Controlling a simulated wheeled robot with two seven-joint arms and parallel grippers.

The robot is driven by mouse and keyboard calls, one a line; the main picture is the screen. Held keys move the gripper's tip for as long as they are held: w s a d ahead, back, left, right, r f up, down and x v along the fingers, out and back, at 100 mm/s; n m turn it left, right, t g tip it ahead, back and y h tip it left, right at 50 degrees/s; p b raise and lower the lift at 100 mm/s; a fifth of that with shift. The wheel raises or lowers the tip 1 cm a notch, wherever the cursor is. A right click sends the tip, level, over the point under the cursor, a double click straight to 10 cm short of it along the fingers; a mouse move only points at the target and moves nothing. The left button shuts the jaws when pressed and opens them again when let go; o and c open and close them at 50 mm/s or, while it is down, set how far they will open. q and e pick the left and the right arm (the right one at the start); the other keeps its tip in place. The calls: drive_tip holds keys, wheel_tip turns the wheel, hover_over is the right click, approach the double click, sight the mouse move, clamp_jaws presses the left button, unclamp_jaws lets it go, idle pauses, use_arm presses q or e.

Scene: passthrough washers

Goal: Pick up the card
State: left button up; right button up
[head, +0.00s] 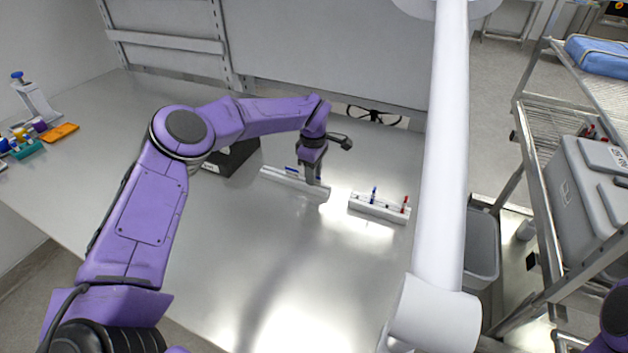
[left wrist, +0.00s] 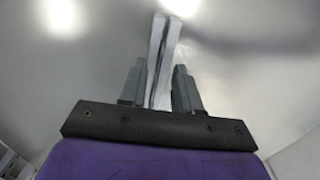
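A long, narrow white bar (head: 280,178) with a blue piece on it lies on the steel table. My left gripper (head: 315,182) points down at its right end. In the left wrist view a white, two-layered strip (left wrist: 161,60), which looks like this bar, runs between the grey fingers of my left gripper (left wrist: 160,85). The fingers are spread around it and very close to its sides; I cannot tell whether they grip it. No other thing is clearly a card. My right gripper is out of view.
A second white bar (head: 379,208) with blue and red pegs lies to the right. A wire shelf (head: 553,110) is at the right. The table front is clear.

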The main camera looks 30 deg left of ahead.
use_arm(q)
clamp_jaws()
